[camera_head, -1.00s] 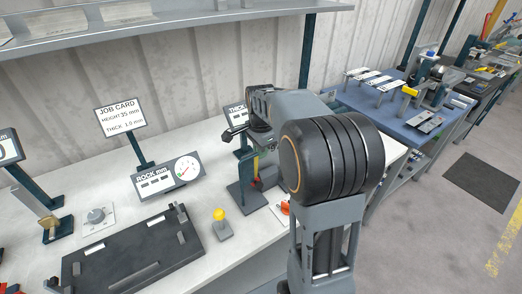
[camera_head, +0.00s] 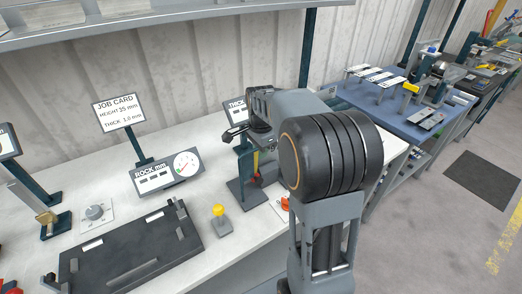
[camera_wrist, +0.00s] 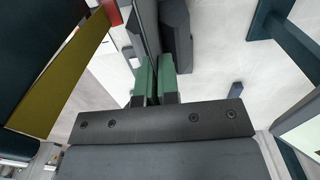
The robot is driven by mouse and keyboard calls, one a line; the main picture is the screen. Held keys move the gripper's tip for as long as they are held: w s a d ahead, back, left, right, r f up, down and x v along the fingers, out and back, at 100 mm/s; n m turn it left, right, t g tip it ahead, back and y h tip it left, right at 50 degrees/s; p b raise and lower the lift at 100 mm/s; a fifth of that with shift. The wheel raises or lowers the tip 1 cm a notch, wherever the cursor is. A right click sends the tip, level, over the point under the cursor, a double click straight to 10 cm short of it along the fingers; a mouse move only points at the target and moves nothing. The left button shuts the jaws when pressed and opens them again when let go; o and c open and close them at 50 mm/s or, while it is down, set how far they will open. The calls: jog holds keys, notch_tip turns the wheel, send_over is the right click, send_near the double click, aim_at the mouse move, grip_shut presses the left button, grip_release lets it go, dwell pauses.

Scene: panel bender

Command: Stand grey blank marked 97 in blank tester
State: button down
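In the wrist view my gripper (camera_wrist: 155,82) has its two green-padded fingers close together with a thin dark grey plate (camera_wrist: 149,28) between them, which looks like the grey blank. The number 97 is not visible on it. In the head view my gripper (camera_head: 243,131) is over the bench, partly hidden by my wrist, in front of a dark stand (camera_head: 243,190). A display beginning with "THICK" (camera_head: 237,106) stands behind it. This stand and display seem to be the blank tester. A dark block (camera_wrist: 175,38) lies just right of the plate in the wrist view.
A job card (camera_head: 118,110) reads height 35 mm, thick 1.0 mm. A dial display marked "ROCK mm" (camera_head: 165,174), a yellow-knobbed post (camera_head: 219,218) and a black fixture plate (camera_head: 140,250) stand on the white bench. A blue table (camera_head: 385,118) with parts is at right.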

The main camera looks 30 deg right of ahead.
jog(key=shift+f, duration=0.3)
jog(key=c, duration=1.3)
grip_release()
jog(key=shift+r, duration=0.1)
notch_tip(320, 180, up, 14)
jog(key=shift+f, duration=0.15)
